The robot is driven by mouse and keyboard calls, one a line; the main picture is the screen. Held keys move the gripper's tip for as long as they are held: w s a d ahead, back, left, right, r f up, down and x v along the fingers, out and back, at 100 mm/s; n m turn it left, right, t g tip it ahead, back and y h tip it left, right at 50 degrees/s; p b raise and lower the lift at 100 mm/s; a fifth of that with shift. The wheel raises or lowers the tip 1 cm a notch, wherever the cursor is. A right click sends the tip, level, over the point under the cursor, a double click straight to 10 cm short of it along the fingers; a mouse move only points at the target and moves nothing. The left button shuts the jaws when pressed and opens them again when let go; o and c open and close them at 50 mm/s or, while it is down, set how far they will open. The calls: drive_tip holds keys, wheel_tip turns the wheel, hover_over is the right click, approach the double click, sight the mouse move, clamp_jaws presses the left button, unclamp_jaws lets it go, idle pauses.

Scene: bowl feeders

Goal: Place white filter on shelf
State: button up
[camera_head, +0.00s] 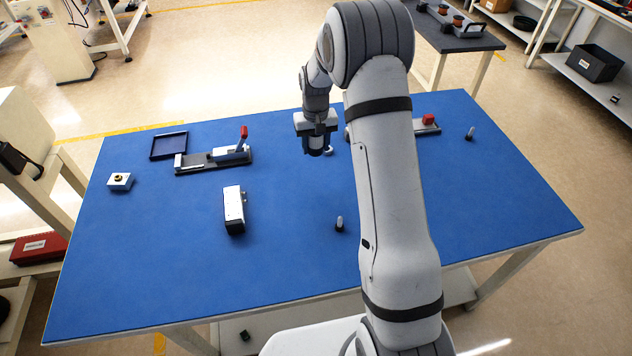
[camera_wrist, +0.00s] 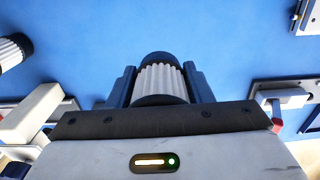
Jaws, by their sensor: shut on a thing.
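My gripper (camera_wrist: 160,82) is shut on a ribbed white filter (camera_wrist: 161,80) with dark end caps, seen between the two fingers in the wrist view. In the head view my gripper (camera_head: 316,150) is over the middle-back of the blue table, pointing down; the held filter is hard to make out there. A second ribbed white filter with a dark cap (camera_wrist: 12,50) lies at the upper left of the wrist view, apart from my gripper. A shelf (camera_head: 462,288) shows under the table; white shelving also stands at the back right (camera_head: 590,72).
The blue table (camera_head: 150,275) bears a red-handled fixture (camera_head: 215,160), a dark square tray (camera_head: 169,145), a white-and-black box (camera_head: 234,208) and a small block (camera_head: 120,181). Small white-topped pieces stand at front (camera_head: 340,223) and right (camera_head: 470,133). The front left is clear.

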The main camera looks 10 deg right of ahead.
sight(317, 176)
wheel_tip(317, 176, down, 11)
drive_tip(key=shift+d+r+p, duration=0.15)
drive_tip(key=shift+r+p, duration=0.05)
drive_tip(key=shift+p, duration=0.7)
drive_tip(key=o, duration=1)
drive_tip(key=shift+r, duration=0.15)
